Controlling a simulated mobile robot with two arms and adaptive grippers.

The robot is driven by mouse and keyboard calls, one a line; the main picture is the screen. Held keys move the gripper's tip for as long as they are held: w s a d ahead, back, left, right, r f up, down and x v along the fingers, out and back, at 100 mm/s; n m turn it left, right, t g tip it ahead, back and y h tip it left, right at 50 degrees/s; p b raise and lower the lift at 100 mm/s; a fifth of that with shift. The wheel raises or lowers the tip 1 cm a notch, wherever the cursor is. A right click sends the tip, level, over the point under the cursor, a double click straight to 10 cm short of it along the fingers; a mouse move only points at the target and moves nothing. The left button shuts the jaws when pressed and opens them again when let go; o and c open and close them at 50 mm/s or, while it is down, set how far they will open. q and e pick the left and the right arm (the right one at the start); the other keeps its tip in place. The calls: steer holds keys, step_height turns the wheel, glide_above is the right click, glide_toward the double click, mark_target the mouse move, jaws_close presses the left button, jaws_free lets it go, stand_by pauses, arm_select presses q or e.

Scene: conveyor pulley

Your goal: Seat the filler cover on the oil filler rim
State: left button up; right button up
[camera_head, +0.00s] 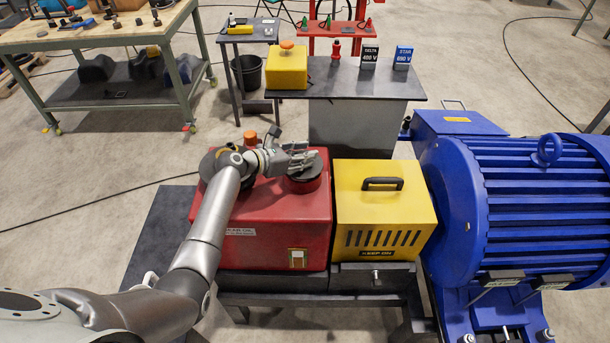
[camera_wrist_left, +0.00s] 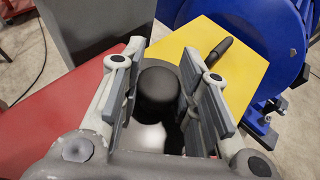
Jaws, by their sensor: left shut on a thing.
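The red gearbox (camera_head: 265,225) with a gear oil label stands left of the yellow guard. On its top right is the short round red filler rim (camera_head: 307,186). A dark round cover (camera_head: 313,174) is at the top of this rim; I cannot tell whether it touches or is level. My left gripper (camera_head: 300,160) is directly over the rim, its fingers hiding part of the cover. In the left wrist view, its fingers are on both sides of a dark round knob (camera_wrist_left: 158,90), which they hold. My right gripper is not in view.
The yellow guard (camera_head: 385,205) with a black handle stands right beside the gearbox, then the large blue motor (camera_head: 540,200). An orange cap (camera_head: 250,138) stands behind my left wrist. A grey table (camera_head: 350,85) with a yellow box (camera_head: 287,70) and two signs is behind.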

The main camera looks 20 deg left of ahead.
arm_select(q)
steer(key=shift+f, duration=0.35)
stand_by(1.1)
steer(key=shift+f, duration=0.45)
stand_by(0.7)
steer(key=o, duration=1.2)
steer(key=shift+f, duration=0.1)
steer(key=v, duration=1.2)
steer(key=shift+a, duration=0.1)
